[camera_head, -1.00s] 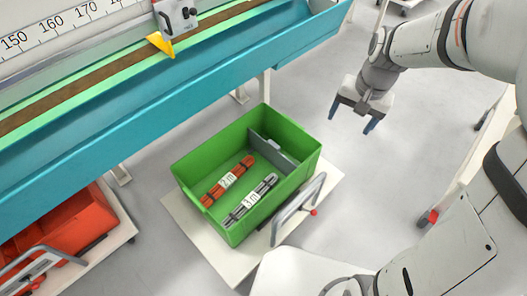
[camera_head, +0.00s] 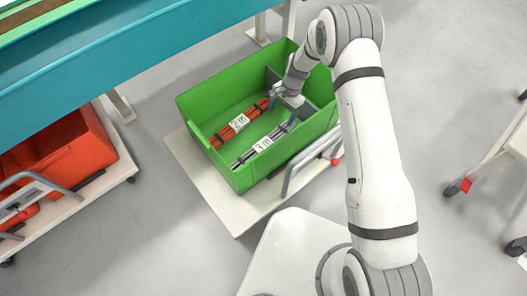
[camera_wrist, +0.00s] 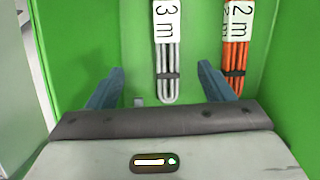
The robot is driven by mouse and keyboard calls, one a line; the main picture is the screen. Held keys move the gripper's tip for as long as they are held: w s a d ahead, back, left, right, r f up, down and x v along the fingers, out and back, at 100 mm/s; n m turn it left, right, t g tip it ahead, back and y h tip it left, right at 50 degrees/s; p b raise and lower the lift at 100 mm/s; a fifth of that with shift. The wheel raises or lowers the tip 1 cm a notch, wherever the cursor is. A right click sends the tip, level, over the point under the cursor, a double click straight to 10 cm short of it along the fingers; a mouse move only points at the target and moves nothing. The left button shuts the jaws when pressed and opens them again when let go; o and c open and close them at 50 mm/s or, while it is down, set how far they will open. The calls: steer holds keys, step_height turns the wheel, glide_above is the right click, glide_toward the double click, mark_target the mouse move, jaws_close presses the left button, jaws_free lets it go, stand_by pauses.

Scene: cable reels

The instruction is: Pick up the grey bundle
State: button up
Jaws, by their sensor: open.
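The grey bundle (camera_head: 262,146) lies in the green crate (camera_head: 215,160), with a white label reading 3 m. In the wrist view the grey bundle (camera_wrist: 167,60) runs up the picture, ahead of the space between my fingers. My gripper (camera_head: 284,108) is inside the crate over the bundles' far right ends. In the wrist view my gripper (camera_wrist: 160,88) is open, its two blue fingers apart, with nothing between them touching. An orange bundle (camera_head: 232,131), labelled 2 m, lies beside the grey one; it also shows in the wrist view (camera_wrist: 236,55), right of the grey bundle.
The crate walls rise close around my gripper. The crate stands on a pale cart (camera_head: 205,190) with a grey handle (camera_head: 305,160). A teal bench (camera_head: 110,60) runs along the back left. A red bin (camera_head: 80,155) stands at left.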

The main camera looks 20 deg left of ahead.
steer(key=b, duration=0.3)
glide_above(264, 144)
steer(key=w+d, duration=0.1)
steer(key=w, duration=0.1)
steer(key=shift+m+g, duration=0.3)
steer(key=f, duration=1.3)
steer(key=shift+s+d+f, duration=0.15)
steer(key=shift+s, duration=0.1)
steer(key=b+x, duration=0.1)
steer(key=x, duration=0.1)
steer(key=b+x, duration=0.1)
steer(key=x, duration=0.2)
steer(key=shift+s+a, duration=0.1)
steer(key=shift+a, duration=0.15)
steer(key=c, duration=1.4)
